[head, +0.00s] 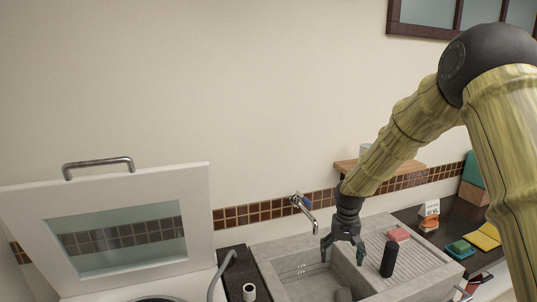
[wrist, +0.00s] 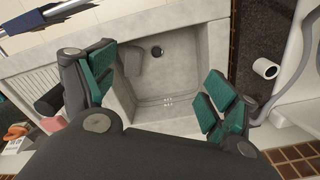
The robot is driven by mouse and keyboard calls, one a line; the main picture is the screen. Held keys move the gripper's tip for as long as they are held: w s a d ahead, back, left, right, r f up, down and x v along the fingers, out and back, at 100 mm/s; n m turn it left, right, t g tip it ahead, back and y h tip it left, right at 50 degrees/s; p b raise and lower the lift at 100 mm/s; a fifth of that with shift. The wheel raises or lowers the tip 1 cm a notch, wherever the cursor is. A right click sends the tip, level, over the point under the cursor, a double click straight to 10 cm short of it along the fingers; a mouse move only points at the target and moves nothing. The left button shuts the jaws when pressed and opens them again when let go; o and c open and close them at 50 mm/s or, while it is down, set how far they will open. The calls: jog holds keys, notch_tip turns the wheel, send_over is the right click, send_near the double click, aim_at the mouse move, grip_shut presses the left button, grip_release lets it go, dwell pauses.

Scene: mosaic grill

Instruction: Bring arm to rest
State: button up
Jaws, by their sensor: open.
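My gripper (head: 343,251) hangs above the right part of a grey stone sink (head: 310,283), pointing down. Its jaws with green pads are spread apart in the wrist view (wrist: 155,105), with nothing between them. Below them the wrist view shows the sink basin (wrist: 172,85) with a dark drain. My arm, with yellow bamboo-like links, reaches in from the right side of the head view and bends down to the sink.
A wall tap (head: 304,203) is left of my gripper. A black cylinder (head: 389,259) and a pink sponge (head: 398,235) stand on the ribbed drainboard. A raised white lid (head: 195,225) with a window is at left. A wooden shelf (head: 410,172) is behind my arm.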

jog(key=s+a+f+y, duration=0.1)
jog(key=s+f, duration=0.8)
jog(key=f, duration=0.3)
jog(key=s+a+f, duration=0.1)
jog(key=s+f, duration=0.9)
jog(key=f, duration=0.2)
jog(key=s+d+f+n+h, duration=0.1)
jog(key=s+f, duration=0.3)
jog(key=s, duration=1.1)
jog(key=s+d+f+n, duration=0.1)
jog(key=s+f, duration=0.3)
jog(key=s, duration=1.1)
notch_tip(320, 180, down, 12)
jog(key=b, duration=1.2)
jog(key=shift+w, duration=0.45)
